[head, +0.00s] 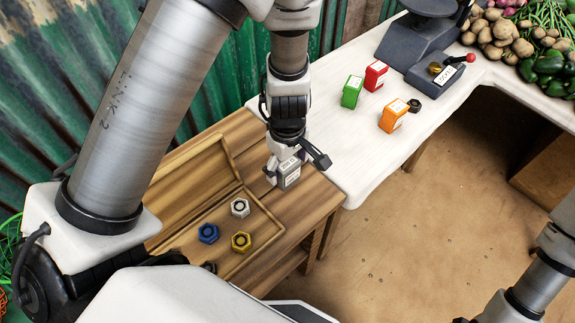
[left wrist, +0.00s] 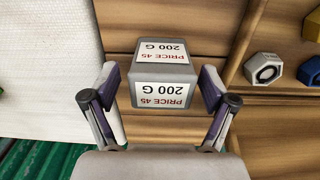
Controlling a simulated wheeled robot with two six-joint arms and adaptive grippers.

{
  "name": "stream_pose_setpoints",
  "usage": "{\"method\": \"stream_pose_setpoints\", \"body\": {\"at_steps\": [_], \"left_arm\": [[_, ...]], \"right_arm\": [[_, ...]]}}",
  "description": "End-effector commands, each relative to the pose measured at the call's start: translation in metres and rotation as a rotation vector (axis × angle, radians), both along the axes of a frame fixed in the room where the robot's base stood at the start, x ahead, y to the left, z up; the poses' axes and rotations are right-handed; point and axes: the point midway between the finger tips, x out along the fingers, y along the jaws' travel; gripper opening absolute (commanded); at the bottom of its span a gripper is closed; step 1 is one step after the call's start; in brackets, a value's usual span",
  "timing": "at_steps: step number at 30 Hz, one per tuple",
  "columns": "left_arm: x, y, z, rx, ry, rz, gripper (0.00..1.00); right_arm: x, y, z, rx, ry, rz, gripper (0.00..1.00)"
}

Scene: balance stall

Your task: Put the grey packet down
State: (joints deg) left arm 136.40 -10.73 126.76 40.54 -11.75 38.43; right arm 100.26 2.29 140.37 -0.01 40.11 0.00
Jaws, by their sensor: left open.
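The grey packet (head: 290,180) stands upright on the wooden table (head: 315,205), between the shallow wooden tray and the white counter. Its white labels read "PRICE 45, 200 G" in the left wrist view (left wrist: 166,73). My left gripper (head: 286,170) is at the packet, with one finger on each side. In the left wrist view the fingers (left wrist: 162,88) are open, with a small gap between each finger and the packet. The packet's underside is hidden. Of my right arm only links show at the lower right of the head view; its gripper does not show.
The wooden tray (head: 234,187) holds a silver (head: 240,208), a blue (head: 208,233) and a yellow (head: 241,241) hex weight. The white counter (head: 335,147) bears green (head: 352,92), red (head: 375,76) and orange (head: 393,116) packets, a dark scale (head: 415,50) and vegetables.

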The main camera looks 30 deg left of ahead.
Motion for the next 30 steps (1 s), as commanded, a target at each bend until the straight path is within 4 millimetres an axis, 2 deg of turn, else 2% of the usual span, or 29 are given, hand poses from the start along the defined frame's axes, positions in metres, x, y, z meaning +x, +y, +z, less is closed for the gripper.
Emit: {"method": "stream_pose_setpoints", "body": {"at_steps": [1, 6, 12, 16, 30], "left_arm": [[0.001, 0.0, 0.019, 0.001, -0.003, -0.002, 0.85], [0.001, 0.0, 0.064, 0.001, -0.003, -0.002, 0.85], [0.0, 0.0, 0.099, 0.0, -0.002, -0.002, 0.85], [0.0, 0.0, 0.105, 0.0, 0.001, 0.0, 0.85], [0.0, 0.0, 0.104, 0.0, 0.001, -0.001, 0.85]], "right_arm": [[0.0, 0.0, 0.013, 0.0, 0.0, 0.0, 0.4], [0.0, 0.0, 0.03, 0.0, 0.0, 0.0, 0.4], [0.0, 0.0, 0.036, 0.0, 0.0, 0.0, 0.4], [0.0, 0.0, 0.037, 0.0, 0.0, 0.0, 0.4], [0.0, 0.0, 0.036, 0.0, 0.0, 0.0, 0.4]]}}
